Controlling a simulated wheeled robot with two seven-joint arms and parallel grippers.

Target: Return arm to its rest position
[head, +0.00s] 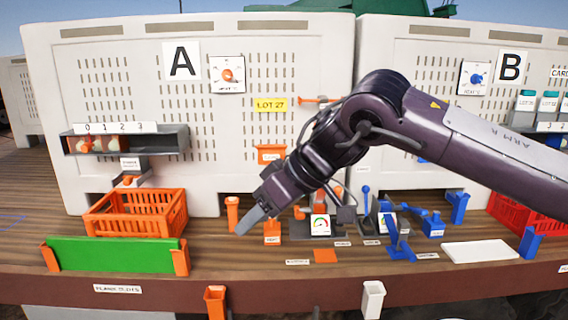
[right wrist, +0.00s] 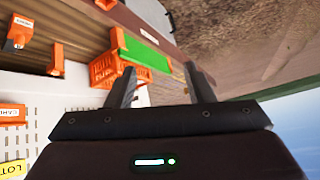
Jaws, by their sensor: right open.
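My right arm comes in from the right in the head view. Its gripper (head: 256,222) hangs in front of the lower part of panel A, above the bench and right of the orange crate. In the right wrist view the two fingers of my right gripper (right wrist: 160,85) stand wide apart with nothing between them. The orange crate (right wrist: 103,72) and the green board (right wrist: 140,50) show beyond the fingers. My left gripper is not in view.
The orange crate (head: 135,226) stands behind the green board (head: 115,253) at the bench's left. A gauge (head: 321,225) and blue levers (head: 400,248) stand right of my gripper. A white plate (head: 480,251) lies further right. Large panels (head: 100,100) rise behind the bench.

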